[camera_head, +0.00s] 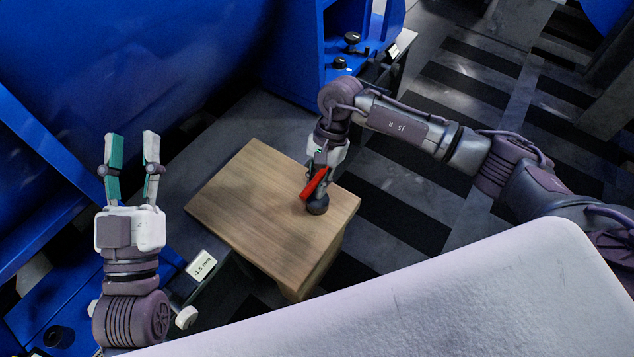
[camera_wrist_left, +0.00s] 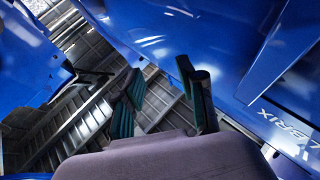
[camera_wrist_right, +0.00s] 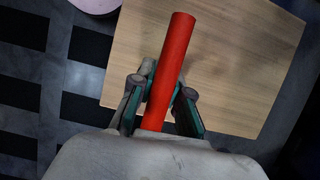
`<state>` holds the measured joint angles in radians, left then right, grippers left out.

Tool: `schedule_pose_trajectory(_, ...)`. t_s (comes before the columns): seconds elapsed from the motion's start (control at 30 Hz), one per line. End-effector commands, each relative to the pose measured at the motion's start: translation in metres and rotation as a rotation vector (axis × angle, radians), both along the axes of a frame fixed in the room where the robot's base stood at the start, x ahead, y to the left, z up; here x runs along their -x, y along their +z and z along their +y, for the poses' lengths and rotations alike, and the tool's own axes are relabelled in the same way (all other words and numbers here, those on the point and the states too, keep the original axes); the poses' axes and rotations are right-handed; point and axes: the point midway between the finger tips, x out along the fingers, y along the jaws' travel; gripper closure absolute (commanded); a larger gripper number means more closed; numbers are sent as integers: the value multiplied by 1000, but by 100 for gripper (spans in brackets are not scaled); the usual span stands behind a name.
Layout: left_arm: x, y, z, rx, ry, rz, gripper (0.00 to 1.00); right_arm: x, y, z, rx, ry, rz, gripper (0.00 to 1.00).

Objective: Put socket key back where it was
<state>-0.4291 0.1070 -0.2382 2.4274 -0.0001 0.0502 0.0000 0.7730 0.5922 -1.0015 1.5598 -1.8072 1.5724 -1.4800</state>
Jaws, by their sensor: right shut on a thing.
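The socket key has a red cylindrical handle (camera_head: 314,186) and is above the wooden table top. In the right wrist view the red handle (camera_wrist_right: 172,65) runs up between the two fingers. My right gripper (camera_head: 318,178) is shut on this handle. A dark round piece (camera_head: 318,205) shows just below it; I cannot tell whether it belongs to the key or touches the wood. My left gripper (camera_head: 132,165) is open and empty, fingers pointing up, left of the table. Its spread fingers also show in the left wrist view (camera_wrist_left: 165,98).
The small wooden table (camera_head: 240,200) has a mostly bare top. A blue machine (camera_head: 150,60) stands behind and left. A box with a label reading 1.5 mm (camera_head: 202,264) lies left of the table. Black knobs (camera_head: 352,38) sit on a blue ledge at the back.

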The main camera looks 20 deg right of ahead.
Motion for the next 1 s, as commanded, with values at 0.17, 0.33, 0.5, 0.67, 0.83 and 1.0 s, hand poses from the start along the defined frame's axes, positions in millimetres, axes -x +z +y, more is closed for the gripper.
schedule_pose_trajectory(0.17, 2, 4, 0, 8, -2, -29, 60, 0, -1, 0, -1, 0, -2, 100)
schedule_pose_trajectory(0.33, 3, 6, 0, 12, -3, -40, 60, 0, -1, 0, 0, 0, 0, 67)
schedule_pose_trajectory(0.5, 3, 6, 0, 11, -3, -39, 60, 0, -1, 0, 0, 0, 0, 59)
schedule_pose_trajectory(0.67, 3, 6, 0, 11, -3, -38, 60, 0, -1, 0, 0, 0, 0, 59)
schedule_pose_trajectory(0.83, -2, -2, 0, -7, 2, 27, 60, 0, 3, 0, 0, 0, 0, 59)
schedule_pose_trajectory(1.0, -12, -31, 2, -57, 13, 209, 60, -11, 38, -11, 1, -2, -5, 59)
